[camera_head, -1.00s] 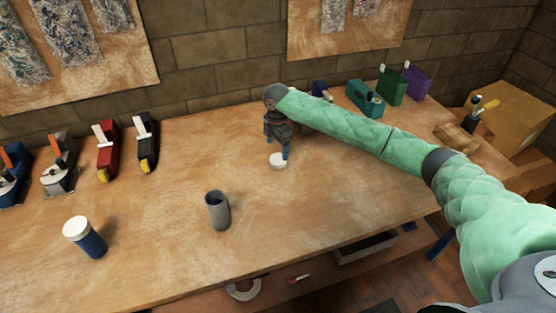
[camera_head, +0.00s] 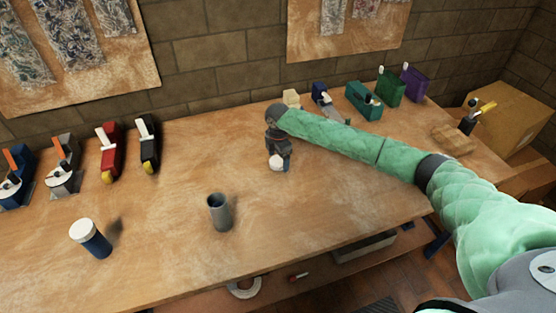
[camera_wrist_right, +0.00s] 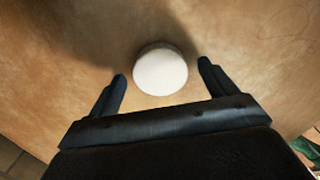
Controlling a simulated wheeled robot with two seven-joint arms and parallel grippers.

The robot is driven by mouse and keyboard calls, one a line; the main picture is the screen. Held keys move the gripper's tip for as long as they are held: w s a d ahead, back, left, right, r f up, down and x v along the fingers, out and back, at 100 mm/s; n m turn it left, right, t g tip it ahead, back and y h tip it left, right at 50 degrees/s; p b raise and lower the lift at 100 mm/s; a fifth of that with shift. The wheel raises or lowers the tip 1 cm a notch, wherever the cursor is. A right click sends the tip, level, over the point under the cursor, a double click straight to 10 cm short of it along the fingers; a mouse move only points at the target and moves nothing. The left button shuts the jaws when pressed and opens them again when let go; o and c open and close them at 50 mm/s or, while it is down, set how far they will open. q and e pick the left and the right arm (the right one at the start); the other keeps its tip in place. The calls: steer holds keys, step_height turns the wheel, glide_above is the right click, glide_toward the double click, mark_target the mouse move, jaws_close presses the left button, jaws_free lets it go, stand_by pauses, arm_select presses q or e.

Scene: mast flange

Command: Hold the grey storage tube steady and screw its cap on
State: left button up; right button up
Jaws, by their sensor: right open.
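The grey storage tube (camera_head: 219,212) stands upright and open-topped near the front middle of the table in the head view. A round white cap (camera_head: 277,163) lies on the table farther back. My right gripper (camera_head: 278,160) is pointed down over this cap. In the right wrist view the cap (camera_wrist_right: 160,70) sits between the two dark fingertips of the open gripper (camera_wrist_right: 162,72), with gaps on both sides. No part of my left gripper shows.
A blue tube with a white cap (camera_head: 91,238) stands at the left front. Several tools, including a red one (camera_head: 108,155), line the back left, and colored boxes (camera_head: 391,88) the back right. The table (camera_head: 160,200) is clear around the grey tube.

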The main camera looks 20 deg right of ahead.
steer(key=shift+f, duration=0.35)
steer(key=shift+c, duration=0.2)
steer(key=c, duration=1.1)
steer(key=shift+o, duration=0.2)
steer(key=shift+r, duration=0.15)
